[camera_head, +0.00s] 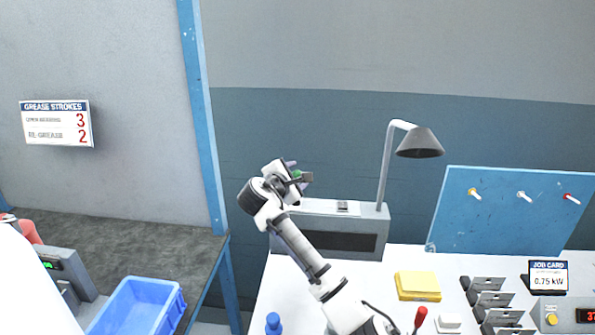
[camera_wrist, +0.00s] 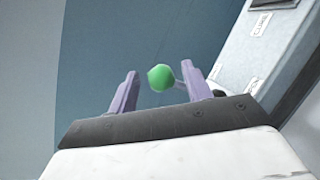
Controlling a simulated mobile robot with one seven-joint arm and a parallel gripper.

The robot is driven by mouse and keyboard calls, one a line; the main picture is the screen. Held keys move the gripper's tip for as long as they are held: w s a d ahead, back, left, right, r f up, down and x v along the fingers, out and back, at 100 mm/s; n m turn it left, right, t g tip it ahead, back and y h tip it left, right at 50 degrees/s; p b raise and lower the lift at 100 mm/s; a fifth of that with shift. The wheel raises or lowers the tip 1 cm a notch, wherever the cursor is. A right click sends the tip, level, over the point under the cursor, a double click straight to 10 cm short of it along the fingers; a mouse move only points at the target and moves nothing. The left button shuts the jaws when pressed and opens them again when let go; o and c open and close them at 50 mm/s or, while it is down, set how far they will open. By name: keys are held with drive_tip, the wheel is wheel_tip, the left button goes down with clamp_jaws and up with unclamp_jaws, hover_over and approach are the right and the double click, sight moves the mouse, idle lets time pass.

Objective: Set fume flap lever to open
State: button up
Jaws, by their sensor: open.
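The fume flap lever shows as a round green knob (camera_wrist: 161,77) on a thin rod in the wrist view. The rod runs right from the knob toward the grey unit, behind a finger. My gripper (camera_wrist: 163,82) is open, with one purple finger on each side of the knob. I see no contact with the knob, and its exact depth between the fingers is unclear. In the head view my gripper (camera_head: 297,176) is at the upper left of the grey fume unit (camera_head: 378,222), and a bit of the green knob (camera_head: 296,174) shows there.
A lamp (camera_head: 419,143) on a bent pole stands right of the gripper. A blue board (camera_head: 500,210) with small coloured levers is farther right. A yellow block (camera_head: 417,285), dark card slots and a red-handled tool stand on the white bench. A blue crate (camera_head: 137,307) is at lower left.

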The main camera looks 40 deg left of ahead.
drive_tip(key=shift+x, duration=0.75)
drive_tip(key=shift+c, duration=0.3)
clamp_jaws()
